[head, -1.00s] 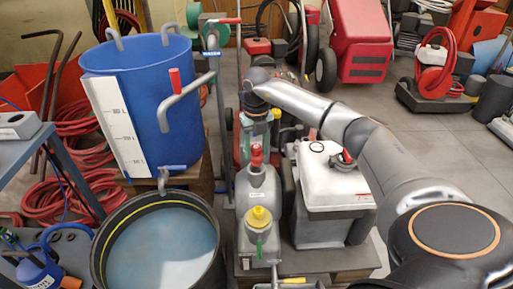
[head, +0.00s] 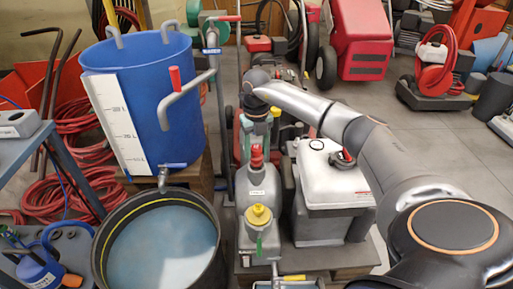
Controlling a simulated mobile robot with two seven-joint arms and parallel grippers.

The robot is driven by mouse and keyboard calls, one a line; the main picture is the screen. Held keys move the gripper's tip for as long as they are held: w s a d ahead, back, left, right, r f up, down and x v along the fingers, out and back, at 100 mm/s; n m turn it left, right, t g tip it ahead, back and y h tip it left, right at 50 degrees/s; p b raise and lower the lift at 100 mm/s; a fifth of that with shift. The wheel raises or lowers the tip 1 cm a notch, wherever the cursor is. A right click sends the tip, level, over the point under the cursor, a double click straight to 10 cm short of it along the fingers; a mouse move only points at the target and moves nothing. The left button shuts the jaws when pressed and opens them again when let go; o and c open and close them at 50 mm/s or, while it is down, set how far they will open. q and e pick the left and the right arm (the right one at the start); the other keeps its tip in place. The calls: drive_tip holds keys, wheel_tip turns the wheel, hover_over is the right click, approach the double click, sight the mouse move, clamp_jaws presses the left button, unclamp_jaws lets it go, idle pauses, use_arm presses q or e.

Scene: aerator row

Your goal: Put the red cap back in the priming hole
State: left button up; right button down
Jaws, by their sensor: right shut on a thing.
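My right gripper (head: 256,128) points down over the grey pump body (head: 258,188), with my arm reaching in from the right. It is shut on the red cap (head: 256,155), which shows just under the gripper at the top of the pump body. The fingertips are small and partly hidden. The priming hole is not clearly visible, and I cannot tell whether the cap touches its rim. A yellow cap (head: 258,215) sits on the near part of the pump body. My left gripper is not in view.
A black tub of water (head: 100,255) stands left of the pump. Behind it is a tall blue barrel (head: 150,85) with a pipe and valve. A white-topped tank (head: 325,175) stands close to the pump's right. Open floor (head: 440,140) lies to the right.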

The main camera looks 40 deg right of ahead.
sight(257, 157)
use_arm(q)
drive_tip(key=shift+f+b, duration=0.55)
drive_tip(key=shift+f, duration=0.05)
use_arm(e)
drive_tip(key=shift+f, duration=1.65)
drive_tip(key=shift+c, duration=1)
unclamp_jaws()
wheel_tip(257, 157, up, 12)
drive_tip(key=p, duration=0.4)
drive_tip(key=shift+f, duration=0.1)
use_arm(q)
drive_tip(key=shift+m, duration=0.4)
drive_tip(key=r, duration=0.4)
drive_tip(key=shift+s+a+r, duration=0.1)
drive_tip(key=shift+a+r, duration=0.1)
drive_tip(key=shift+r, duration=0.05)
use_arm(e)
drive_tip(key=shift+r, duration=0.35)
